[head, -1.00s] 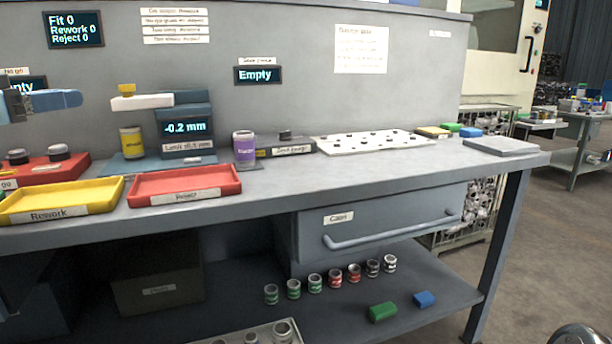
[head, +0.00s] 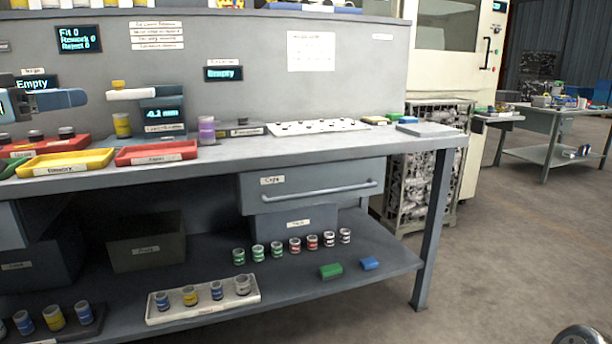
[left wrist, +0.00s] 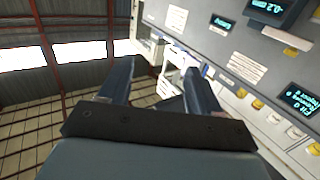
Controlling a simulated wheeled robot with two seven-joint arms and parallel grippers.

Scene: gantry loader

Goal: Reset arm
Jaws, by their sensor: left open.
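My left gripper (head: 62,98) shows at the left edge of the head view, in front of the bench's back panel. In the left wrist view my left gripper (left wrist: 157,68) has its two fingers apart with nothing between them. It is raised clear of the bench things and touches nothing that I can see. The rest of the left arm is mostly out of the picture. My right gripper is in no view.
The bench (head: 330,142) carries a yellow tray (head: 65,163), red tray (head: 157,152), gauge (head: 160,110), purple can (head: 206,130) and white perforated plate (head: 318,127). Small cans stand on the shelf (head: 385,268) below.

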